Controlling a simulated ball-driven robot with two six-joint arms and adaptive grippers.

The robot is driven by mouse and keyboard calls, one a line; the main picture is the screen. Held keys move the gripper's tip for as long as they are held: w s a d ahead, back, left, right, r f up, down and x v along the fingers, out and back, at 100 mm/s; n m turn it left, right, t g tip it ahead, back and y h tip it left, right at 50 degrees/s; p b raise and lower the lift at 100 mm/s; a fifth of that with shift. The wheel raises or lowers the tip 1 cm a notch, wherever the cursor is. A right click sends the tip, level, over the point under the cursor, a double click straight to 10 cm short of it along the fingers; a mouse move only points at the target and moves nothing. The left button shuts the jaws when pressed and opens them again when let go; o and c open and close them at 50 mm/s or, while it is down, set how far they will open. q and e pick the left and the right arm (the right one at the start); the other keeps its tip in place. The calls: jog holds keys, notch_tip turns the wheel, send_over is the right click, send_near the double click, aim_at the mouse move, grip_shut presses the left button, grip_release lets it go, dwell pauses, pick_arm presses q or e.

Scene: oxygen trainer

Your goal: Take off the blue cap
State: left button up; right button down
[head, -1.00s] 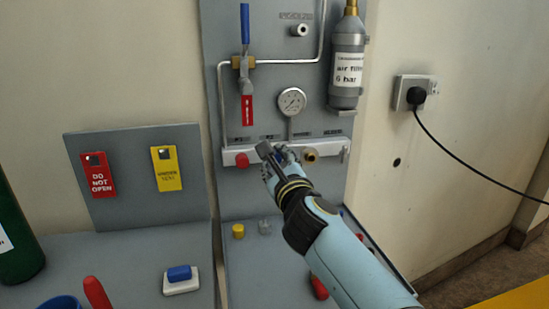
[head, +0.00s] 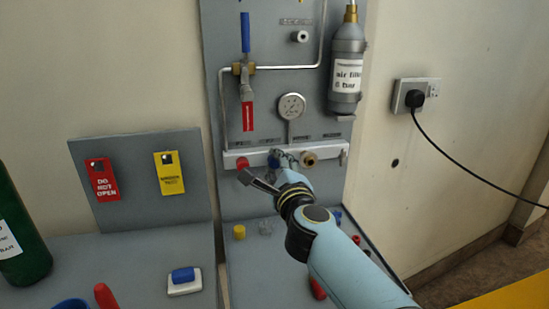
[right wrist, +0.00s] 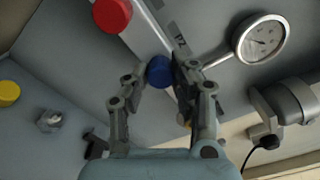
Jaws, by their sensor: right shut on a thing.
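The blue cap (head: 273,161) is at the white manifold bar (head: 232,160) on the grey panel, between the red cap (head: 243,162) and the brass fitting (head: 308,159). In the right wrist view the blue cap (right wrist: 159,71) lies between the fingertips. My right gripper (head: 264,167) is shut on it, one finger to each side; its fingers also show in the right wrist view (right wrist: 160,78). The fingers partly hide the cap in the head view. I cannot tell whether the cap is still seated on its outlet. My left gripper is not in view.
A blue-handled valve (head: 245,33) is above left. A yellow cap (head: 239,232) and other small parts lie on the grey bench below.

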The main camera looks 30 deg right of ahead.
jog(key=shift+r+n, duration=0.2)
jog(key=shift+n, duration=0.4)
jog(key=shift+f+n, duration=0.1)
jog(key=shift+n, duration=0.2)
jog(key=shift+n+p, duration=0.95)
jog(key=shift+n, duration=0.65)
